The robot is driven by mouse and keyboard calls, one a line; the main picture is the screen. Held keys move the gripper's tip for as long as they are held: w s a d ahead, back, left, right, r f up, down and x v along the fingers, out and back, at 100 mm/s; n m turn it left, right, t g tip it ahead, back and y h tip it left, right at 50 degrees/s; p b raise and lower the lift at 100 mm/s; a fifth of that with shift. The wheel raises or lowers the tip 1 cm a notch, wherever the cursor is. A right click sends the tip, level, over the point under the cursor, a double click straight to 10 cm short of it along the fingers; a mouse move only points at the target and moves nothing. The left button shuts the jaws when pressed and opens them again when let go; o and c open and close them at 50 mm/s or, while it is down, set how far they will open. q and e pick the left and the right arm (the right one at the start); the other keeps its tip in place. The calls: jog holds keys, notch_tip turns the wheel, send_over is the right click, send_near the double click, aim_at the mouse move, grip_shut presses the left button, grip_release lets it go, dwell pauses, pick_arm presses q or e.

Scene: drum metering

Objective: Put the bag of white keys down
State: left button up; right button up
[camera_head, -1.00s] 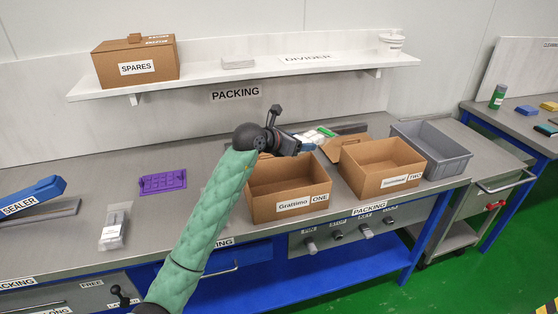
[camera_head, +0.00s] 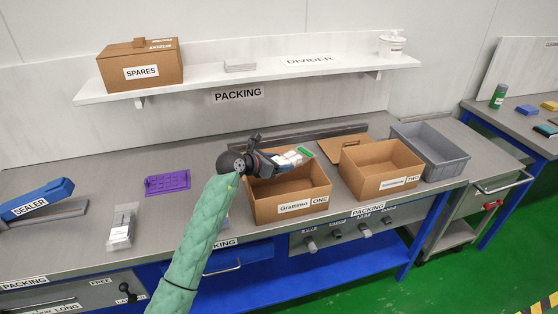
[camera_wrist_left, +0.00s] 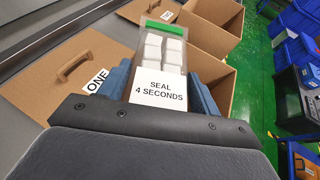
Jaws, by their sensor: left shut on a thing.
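My left gripper (camera_head: 265,162) is shut on a clear bag of white keys (camera_head: 291,159). The bag has a green strip along its top. In the left wrist view the bag (camera_wrist_left: 163,50) sticks out between two blue fingers, with a white label reading "SEAL 4 SECONDS" near them. In the head view, gripper and bag are at the back left of the open cardboard box marked ONE (camera_head: 265,211), about rim height. I cannot tell whether the bag touches the box. My right gripper is not in view.
The open box marked TWO (camera_head: 372,187) stands to the right, with a grey bin (camera_head: 450,166) beyond it.

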pick_arm(q)
jog(key=shift+f, duration=0.1)
jog(key=shift+f, duration=0.1)
jog(key=shift+f, duration=0.15)
jog(key=o, duration=1.2)
jog(key=shift+r, duration=0.25)
